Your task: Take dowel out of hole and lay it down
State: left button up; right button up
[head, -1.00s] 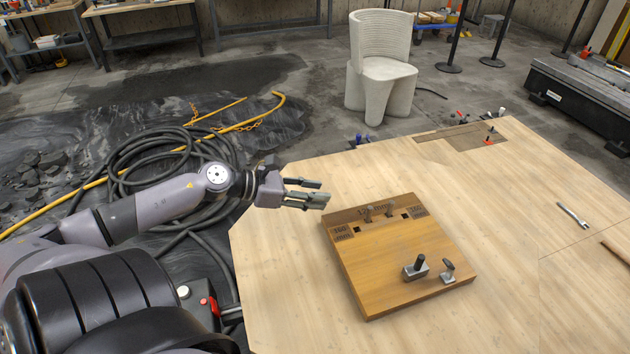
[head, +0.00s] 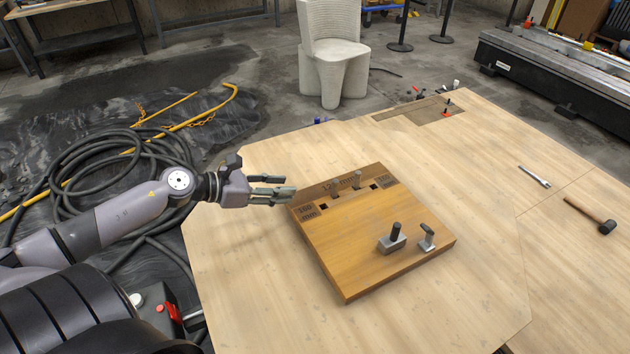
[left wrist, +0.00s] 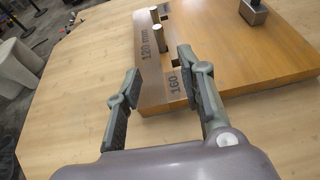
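A wooden board (head: 380,240) lies on the table. My left gripper (head: 288,187) is open and empty, just off the board's back left corner. Its fingers (left wrist: 158,64) are spread wide, touching no dowel. My right gripper is not in view.
A grey block with a black knob (head: 392,240) and a small metal piece with a handle (head: 427,238) stand on the board's front right. A chisel-like tool (head: 534,176) and a hammer (head: 590,215) lie at right. Bare table (head: 430,310) surrounds the board.

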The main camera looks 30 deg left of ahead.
aim_at(335, 187)
pick_arm(q)
jog(key=p+x, duration=0.1)
jog(key=x, duration=1.5)
jog(key=shift+w+f+p, duration=0.1)
jog(key=shift+p, duration=0.3)
jog(key=shift+c, duration=0.3)
grip_shut()
